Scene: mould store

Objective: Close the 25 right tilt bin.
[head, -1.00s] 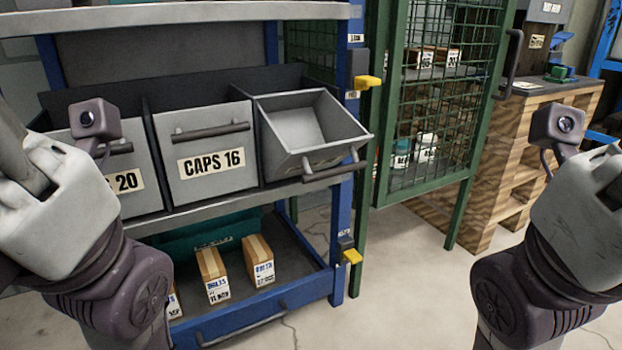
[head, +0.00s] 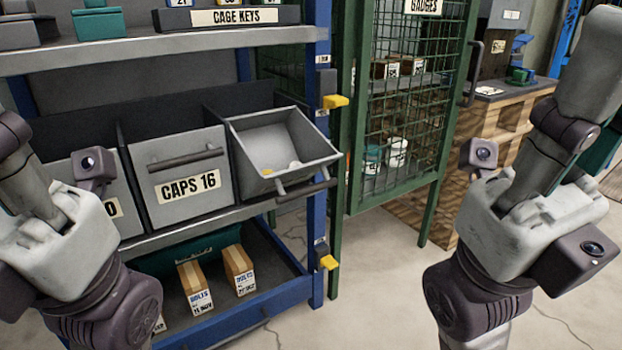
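The grey tilt bin (head: 292,183) at the right end of the row is tipped open towards me, its hollow inside facing up. Its dark bar handle (head: 305,187) is at the front lower edge. Its front label is turned down and cannot be read. A few small yellow and pale items lie inside. My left arm is at the left edge and my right arm at the right. Both are clear of the bin, with no fingertips visible.
The CAPS 16 bin (head: 182,172) beside it is shut, as is a bin (head: 62,178) further left. A blue rack post (head: 318,120) with yellow catches stands close right of the open bin. A green mesh cage (head: 405,110) stands beyond. Boxes (head: 195,288) sit below.

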